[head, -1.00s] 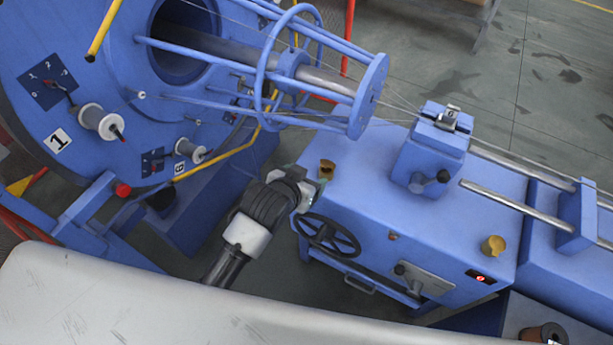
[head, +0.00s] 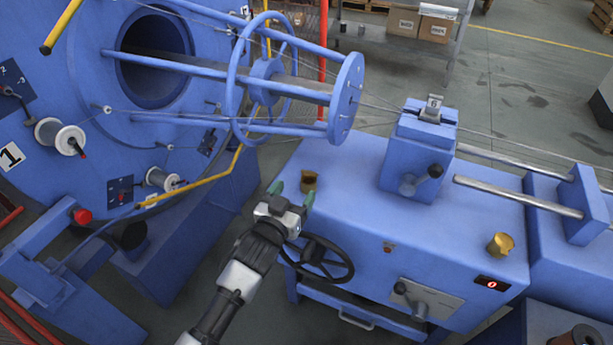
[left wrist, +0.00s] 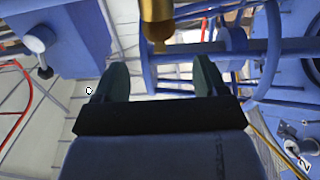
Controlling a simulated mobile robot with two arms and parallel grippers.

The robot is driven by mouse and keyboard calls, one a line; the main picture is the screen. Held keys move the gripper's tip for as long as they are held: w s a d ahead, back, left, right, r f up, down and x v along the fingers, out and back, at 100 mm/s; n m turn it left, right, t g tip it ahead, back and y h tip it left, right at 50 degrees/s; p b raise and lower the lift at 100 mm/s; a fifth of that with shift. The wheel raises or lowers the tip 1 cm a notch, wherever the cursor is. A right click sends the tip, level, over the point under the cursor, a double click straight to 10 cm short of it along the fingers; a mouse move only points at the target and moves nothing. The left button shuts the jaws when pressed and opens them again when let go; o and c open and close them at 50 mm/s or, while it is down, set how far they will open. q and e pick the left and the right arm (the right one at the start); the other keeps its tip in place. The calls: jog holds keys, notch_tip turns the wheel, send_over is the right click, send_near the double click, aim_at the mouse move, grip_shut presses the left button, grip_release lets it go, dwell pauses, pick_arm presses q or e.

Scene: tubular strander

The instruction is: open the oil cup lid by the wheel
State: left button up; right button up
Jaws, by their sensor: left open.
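The brass oil cup by the wheel (head: 309,181) stands at the left end of the blue machine top, above the dark handwheel (head: 320,258). My left gripper (head: 291,193) is open and empty, just to the lower left of this cup, its green fingertips pointing towards it. In the left wrist view the brass cup (left wrist: 157,20) shows at the top centre, beyond and between the two open fingers (left wrist: 161,80). I cannot tell from these frames how its lid stands. A second brass oil cup (head: 500,245) sits at the right front of the machine top. My right gripper is not in view.
The blue cage with its round end plate (head: 345,98) overhangs behind the cup. A blue block with a dark-knobbed lever (head: 420,155) stands to the right. The large blue disc with spools (head: 60,138) is at left.

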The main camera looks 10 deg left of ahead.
aim_at(307, 173)
pick_arm(q)
jog(key=x, duration=0.7)
jog(key=shift+w+f, duration=0.1)
jog(key=shift+c, duration=0.3)
jog(key=c, duration=0.9)
jog(key=shift+o, duration=0.2)
jog(key=shift+r+p, duration=0.25)
jog(key=shift+p, duration=0.35)
jog(key=g+p, duration=0.1)
jog(key=p, duration=0.3)
jog(key=w+r+g+y+p, duration=0.1)
jog(key=g+p, duration=0.1)
jog(key=p, duration=0.2)
jog(key=g+p, duration=0.2)
jog(key=p, duration=0.1)
jog(key=shift+w+d+r+y+p, duration=0.25)
jog(key=shift+r+y+p, duration=0.05)
jog(key=shift+y+p, duration=0.1)
jog(key=shift+w+d+f+g+p, duration=0.1)
jog(key=shift+w+f+g+p, duration=0.15)
jog(key=shift+g+p, duration=0.65)
